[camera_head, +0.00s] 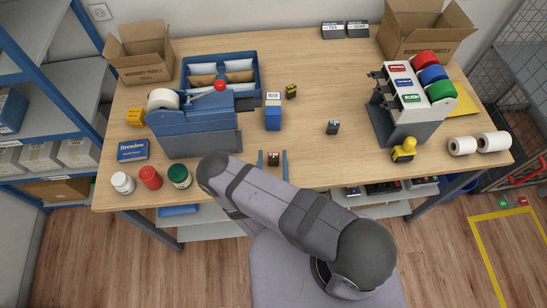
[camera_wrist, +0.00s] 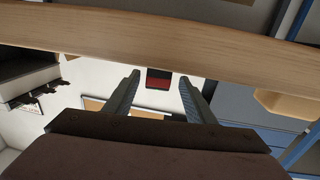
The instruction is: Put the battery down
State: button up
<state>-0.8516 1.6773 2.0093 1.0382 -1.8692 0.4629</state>
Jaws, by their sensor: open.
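The battery (camera_head: 274,159), a small dark block with a red part, is near the front edge of the wooden counter (camera_head: 312,166). My gripper (camera_head: 273,158) is open, with one finger on each side of it. In the wrist view the battery (camera_wrist: 159,79) shows between the two fingertips of my gripper (camera_wrist: 159,80), with a gap on both sides. Whether its underside rests on the counter is hard to tell. Two other small blocks stand farther back: a yellow and black one (camera_head: 291,91) and a dark one with a pale face (camera_head: 333,127).
A blue-and-white box (camera_head: 273,112) stands behind my gripper. A blue tape machine (camera_head: 190,125) is at left, with jars (camera_head: 179,176) in front. A label roll stand (camera_head: 400,105) and yellow stamp (camera_head: 404,150) are at right.

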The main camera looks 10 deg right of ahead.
aim_at(274, 153)
jog(key=shift+w+d+p, duration=0.25)
jog(key=shift+w+p, duration=0.35)
jog(key=shift+p, duration=0.1)
jog(key=w+p, duration=0.1)
jog(key=w, duration=0.1)
jog(key=shift+w+d+p, duration=0.2)
jog(key=shift+w+p, duration=0.1)
jog(key=shift+p, duration=0.1)
jog(key=shift+w+f, duration=0.2)
jog(key=shift+w, duration=0.45)
grip_shut()
jog(key=shift+r, duration=0.15)
notch_tip(274, 153, up, 10)
jog(key=b, duration=0.2)
jog(key=shift+b, duration=0.3)
